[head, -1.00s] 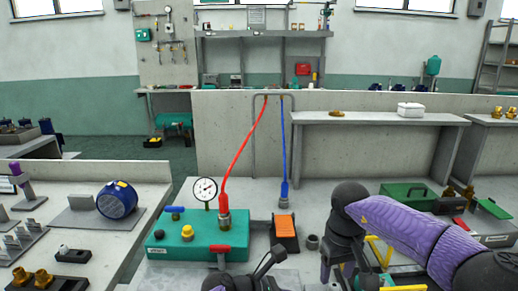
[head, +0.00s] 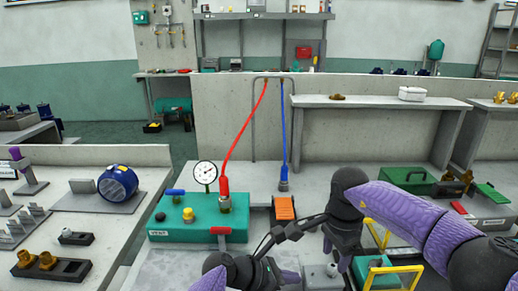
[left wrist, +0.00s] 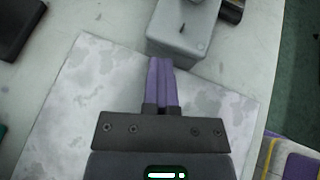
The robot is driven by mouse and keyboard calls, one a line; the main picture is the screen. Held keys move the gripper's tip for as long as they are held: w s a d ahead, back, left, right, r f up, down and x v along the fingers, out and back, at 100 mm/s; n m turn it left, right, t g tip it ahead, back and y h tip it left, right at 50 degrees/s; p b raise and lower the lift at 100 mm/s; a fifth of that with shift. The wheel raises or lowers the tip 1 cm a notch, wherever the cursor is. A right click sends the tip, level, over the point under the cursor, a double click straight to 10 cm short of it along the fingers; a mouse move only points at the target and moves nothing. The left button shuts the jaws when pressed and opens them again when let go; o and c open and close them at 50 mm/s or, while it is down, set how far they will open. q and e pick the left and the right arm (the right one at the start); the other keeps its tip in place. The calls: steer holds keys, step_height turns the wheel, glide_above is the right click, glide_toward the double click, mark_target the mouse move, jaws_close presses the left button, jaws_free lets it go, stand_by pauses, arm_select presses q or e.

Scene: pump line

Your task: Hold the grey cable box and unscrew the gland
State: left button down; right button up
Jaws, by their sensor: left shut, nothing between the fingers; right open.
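The grey cable box (head: 318,277) is at the bottom of the head view, with a small dark round part on top that may be the gland. In the left wrist view the box (left wrist: 183,35) lies just beyond the fingertips. My left gripper (left wrist: 161,62) is shut and empty, its purple fingers together, pointing at the box's near side; I cannot tell whether they touch it. In the head view my left gripper (head: 291,277) is just left of the box. My right gripper (head: 337,255) points down, open, above and right of the box, partly hidden by its wrist.
A teal pump unit (head: 200,221) with a gauge and red hose stands left. An orange-topped block (head: 285,207) is behind the grippers. A teal crate with yellow handles (head: 378,265) stands close by on the right. A green box (head: 408,178) is further back.

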mark_target(333, 266)
steer(key=shift+m, duration=0.4)
steer(key=shift+f, duration=0.1)
steer(key=shift+f, duration=1.55)
jaws_close()
